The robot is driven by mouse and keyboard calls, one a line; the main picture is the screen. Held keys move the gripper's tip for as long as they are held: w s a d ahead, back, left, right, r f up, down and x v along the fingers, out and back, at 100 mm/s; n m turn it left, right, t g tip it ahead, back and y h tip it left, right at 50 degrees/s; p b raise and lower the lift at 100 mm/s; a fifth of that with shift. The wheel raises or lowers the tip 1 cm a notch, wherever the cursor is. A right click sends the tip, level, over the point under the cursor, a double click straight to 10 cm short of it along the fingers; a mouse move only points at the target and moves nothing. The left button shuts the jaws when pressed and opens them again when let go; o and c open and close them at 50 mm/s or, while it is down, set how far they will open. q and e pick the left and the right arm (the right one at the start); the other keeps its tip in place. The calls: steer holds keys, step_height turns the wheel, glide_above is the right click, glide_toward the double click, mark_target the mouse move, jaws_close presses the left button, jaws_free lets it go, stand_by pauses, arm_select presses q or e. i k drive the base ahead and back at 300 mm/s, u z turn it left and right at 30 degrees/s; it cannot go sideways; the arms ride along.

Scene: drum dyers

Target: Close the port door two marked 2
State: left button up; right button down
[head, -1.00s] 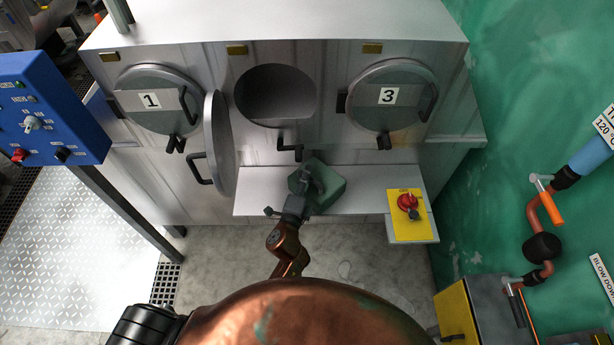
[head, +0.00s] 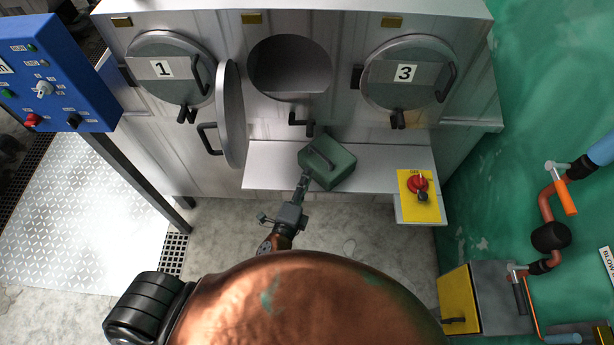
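Port door two (head: 230,115) stands open in the head view, swung out to the left on its hinge side and seen nearly edge-on. Its number is hidden. Its black handle (head: 207,138) is on the face turned left. The round port opening (head: 290,68) is uncovered, with a black latch piece (head: 300,123) below it. My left gripper (head: 303,180) is at the shelf's front edge, just in front of a green box, below and right of the door. Its fingers are seen nearly edge-on, so their gap is unclear. My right gripper is out of view.
The green box (head: 327,160) with a handle rests on the metal shelf (head: 265,170) under the ports. Doors 1 (head: 170,85) and 3 (head: 410,85) are shut. A yellow switch plate (head: 418,196) is at right. A blue control panel (head: 55,75) stands at left.

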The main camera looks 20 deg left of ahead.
mark_target(232, 124)
steer(key=u, duration=3.05)
steer(key=i, duration=1.25)
steer(key=z, duration=2.65)
steer(key=k, duration=0.1)
steer(key=u, duration=0.05)
